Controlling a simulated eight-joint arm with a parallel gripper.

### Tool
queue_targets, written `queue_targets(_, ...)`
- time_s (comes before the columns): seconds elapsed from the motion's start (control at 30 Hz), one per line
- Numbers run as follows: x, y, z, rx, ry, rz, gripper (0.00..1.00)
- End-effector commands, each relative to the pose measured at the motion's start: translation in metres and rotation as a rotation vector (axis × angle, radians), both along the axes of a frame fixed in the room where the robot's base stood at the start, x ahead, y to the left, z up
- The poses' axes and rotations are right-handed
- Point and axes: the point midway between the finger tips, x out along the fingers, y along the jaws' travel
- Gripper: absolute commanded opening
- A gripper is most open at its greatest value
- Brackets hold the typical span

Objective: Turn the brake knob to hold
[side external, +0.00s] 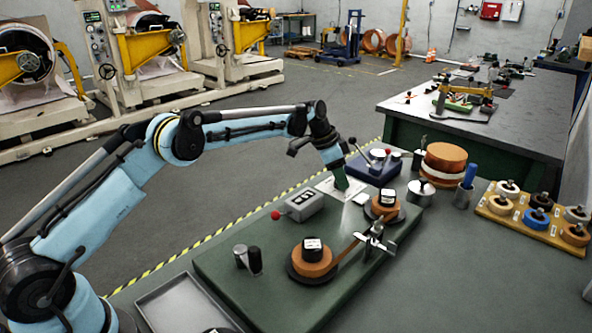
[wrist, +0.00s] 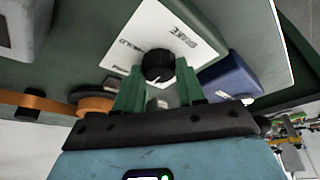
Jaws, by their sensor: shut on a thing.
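The brake knob (wrist: 158,63) is a short black round knob on a white plate (wrist: 186,22) lettered BRAKE and HOLD. In the wrist view the plate's lettering appears upside down, with HOLD to the left of the knob. My gripper (wrist: 159,72) has its two green fingers on either side of the knob, shut on it. In the side external view my gripper (side external: 341,184) reaches down onto the white plate (side external: 355,190), and its fingers hide the knob. I cannot tell which mark the knob points to.
A grey box with a red ball lever (side external: 304,206) stands left of the plate and a blue box (side external: 374,168) behind it. Two copper foil reels (side external: 314,268) (side external: 385,210) stand in front, with foil (wrist: 30,101) between them. A metal tray (side external: 187,304) lies at the front left.

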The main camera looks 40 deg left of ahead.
Motion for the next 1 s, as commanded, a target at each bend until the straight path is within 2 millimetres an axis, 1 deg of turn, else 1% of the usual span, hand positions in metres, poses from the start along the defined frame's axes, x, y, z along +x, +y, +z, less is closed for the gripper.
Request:
queue_targets(0.13,0.0013,0.0006,0.0001,-0.003,-0.002,-0.134,0.08)
queue_targets(0.3,0.0014,0.0006,0.0002,-0.001,-0.001,-0.222,0.08)
queue_targets(0.6,0.0012,0.0004,0.0002,-0.002,-0.003,-0.307,0.08)
queue_targets(1.0,0.0011,0.0003,0.0,-0.002,-0.001,-0.36,0.08)
